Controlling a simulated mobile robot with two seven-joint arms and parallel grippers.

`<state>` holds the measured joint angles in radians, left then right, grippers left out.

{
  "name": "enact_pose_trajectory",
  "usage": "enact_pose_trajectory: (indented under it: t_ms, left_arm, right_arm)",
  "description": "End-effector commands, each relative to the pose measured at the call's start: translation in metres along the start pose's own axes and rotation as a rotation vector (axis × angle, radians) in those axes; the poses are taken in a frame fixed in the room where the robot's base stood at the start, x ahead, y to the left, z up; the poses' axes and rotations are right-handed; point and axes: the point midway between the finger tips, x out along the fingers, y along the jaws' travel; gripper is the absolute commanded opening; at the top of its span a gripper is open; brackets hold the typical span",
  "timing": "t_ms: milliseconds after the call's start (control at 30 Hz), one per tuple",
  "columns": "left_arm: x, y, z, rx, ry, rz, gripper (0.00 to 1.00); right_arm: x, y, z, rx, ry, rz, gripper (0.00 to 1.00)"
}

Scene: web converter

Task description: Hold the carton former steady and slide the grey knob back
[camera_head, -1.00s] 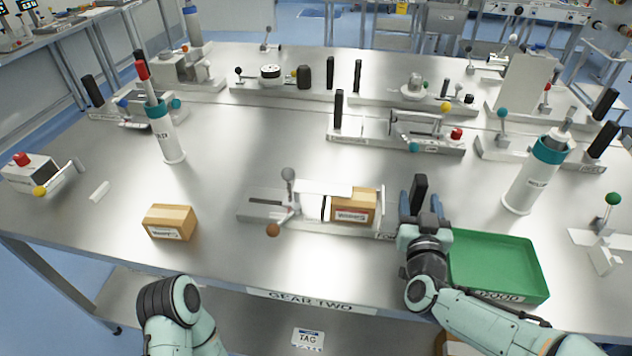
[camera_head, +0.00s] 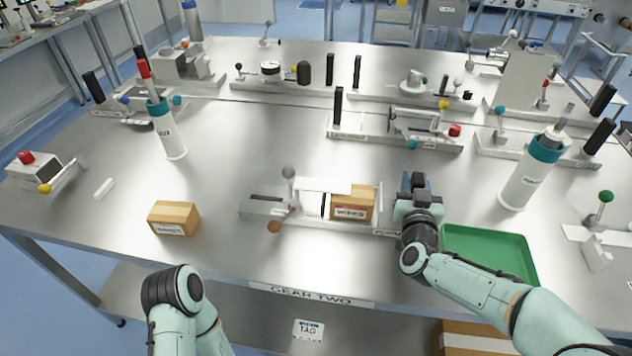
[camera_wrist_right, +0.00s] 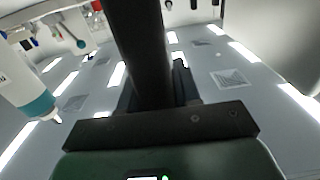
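The carton former (camera_head: 261,205) is a low metal fixture at the middle front of the table. Its grey knob (camera_head: 288,172) tops a short upright lever on its left part, and a brown knob (camera_head: 274,227) sits at its front edge. A brown carton (camera_head: 351,207) lies in its right part. My right gripper (camera_head: 417,183) is at the fixture's right end, with its fingers closed against both sides of a black upright handle. That handle (camera_wrist_right: 143,50) fills the middle of the right wrist view. My left forearm shows at the bottom, but its gripper is out of view.
A green tray (camera_head: 490,251) lies right of my right gripper, and a white-and-teal bottle (camera_head: 522,183) stands behind it. Another such bottle (camera_head: 170,138) and a loose brown box (camera_head: 174,218) are at left. More fixtures line the back. The table left of the former is fairly clear.

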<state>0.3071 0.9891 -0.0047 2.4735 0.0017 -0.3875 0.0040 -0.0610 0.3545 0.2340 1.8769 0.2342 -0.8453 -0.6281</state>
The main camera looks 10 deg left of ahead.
Motion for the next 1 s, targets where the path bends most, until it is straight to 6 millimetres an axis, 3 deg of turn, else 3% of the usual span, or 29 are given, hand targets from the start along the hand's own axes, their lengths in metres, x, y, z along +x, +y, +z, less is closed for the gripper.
enact_pose_trajectory:
  t_ms: [467,1000]
  left_arm:
    - [0.0000,0.0001,0.0000,0.000,0.000,0.000,0.43]
    - [0.0073,-0.0025,0.0000,0.000,-0.002,-0.001,0.43]
  right_arm:
    - [0.0001,-0.0003,-0.0054,0.009,0.011,0.002,0.00]
    - [0.0000,-0.0003,0.0030,0.004,0.005,0.001,0.00]
